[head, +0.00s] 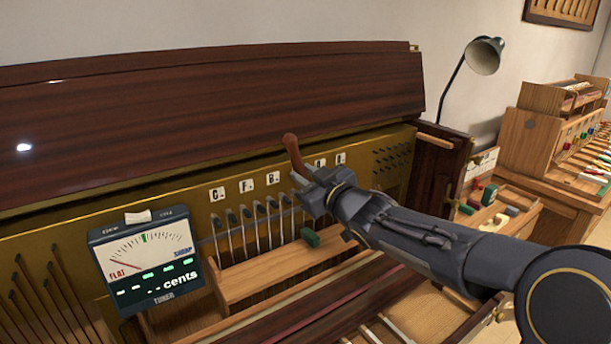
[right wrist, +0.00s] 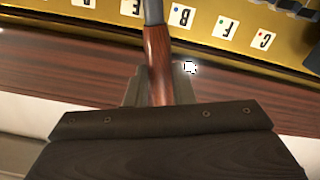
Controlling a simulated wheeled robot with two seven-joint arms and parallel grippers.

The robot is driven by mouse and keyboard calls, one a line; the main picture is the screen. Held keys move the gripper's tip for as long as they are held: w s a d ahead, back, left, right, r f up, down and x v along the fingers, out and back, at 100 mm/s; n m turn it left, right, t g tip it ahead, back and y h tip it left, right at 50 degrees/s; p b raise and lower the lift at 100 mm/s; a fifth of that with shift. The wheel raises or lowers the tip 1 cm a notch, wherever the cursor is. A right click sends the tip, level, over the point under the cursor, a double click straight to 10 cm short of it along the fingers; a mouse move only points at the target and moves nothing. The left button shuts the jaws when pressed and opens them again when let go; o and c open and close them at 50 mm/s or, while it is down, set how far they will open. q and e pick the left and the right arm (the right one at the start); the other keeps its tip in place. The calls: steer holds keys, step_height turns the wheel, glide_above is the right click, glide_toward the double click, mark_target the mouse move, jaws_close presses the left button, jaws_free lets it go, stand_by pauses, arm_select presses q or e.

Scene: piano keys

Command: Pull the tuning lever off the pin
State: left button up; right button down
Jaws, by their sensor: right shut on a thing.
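The tuning lever (head: 292,147) has a reddish-brown wooden handle, which sticks up above my right gripper (head: 309,184) in the head view. In the right wrist view the lever's handle (right wrist: 157,55) runs between the fingers of my right gripper (right wrist: 160,88), which is shut on it. A grey metal shaft leads from the handle towards the brass plate (right wrist: 200,45). The lever's far end is outside the right wrist view and hidden behind my gripper in the head view, so I cannot tell whether it sits on a pin. My left gripper is not in view.
A row of upright tuning pins (head: 243,222) stands below letter labels. A tuner (head: 147,256) with a needle dial is at the left. A lamp (head: 482,56) and a tray of blocks (head: 497,217) are at the right.

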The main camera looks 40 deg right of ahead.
steer(key=shift+s+r, duration=0.1)
steer(key=s, duration=0.2)
steer(key=s+p, duration=0.1)
steer(key=s, duration=0.2)
steer(key=shift+s+a+p, duration=0.35)
steer(key=shift+s+p, duration=0.05)
steer(key=shift+s, duration=0.1)
